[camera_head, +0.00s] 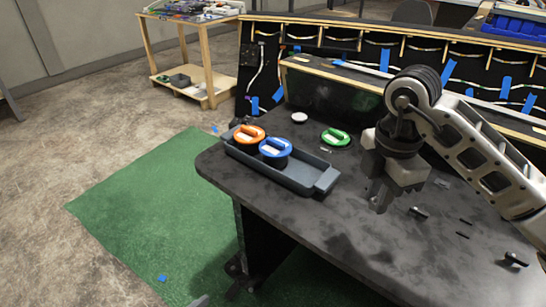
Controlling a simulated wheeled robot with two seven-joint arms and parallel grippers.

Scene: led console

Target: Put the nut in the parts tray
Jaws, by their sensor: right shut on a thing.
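The parts tray (298,177) is a long dark grey tray near the left edge of the dark table. An orange round piece (249,134) and a blue one (275,148) sit at its far left part; its near right part looks empty. My right gripper (378,204) hangs over the table to the right of the tray, pointing down. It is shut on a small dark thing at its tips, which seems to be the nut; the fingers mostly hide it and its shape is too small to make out. My left gripper is not in view.
A green round piece (335,137) and a white disc (299,117) lie behind the tray. Small dark parts (418,211) are scattered on the table at the right. A raised console (330,98) bounds the back. The tabletop between tray and gripper is clear.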

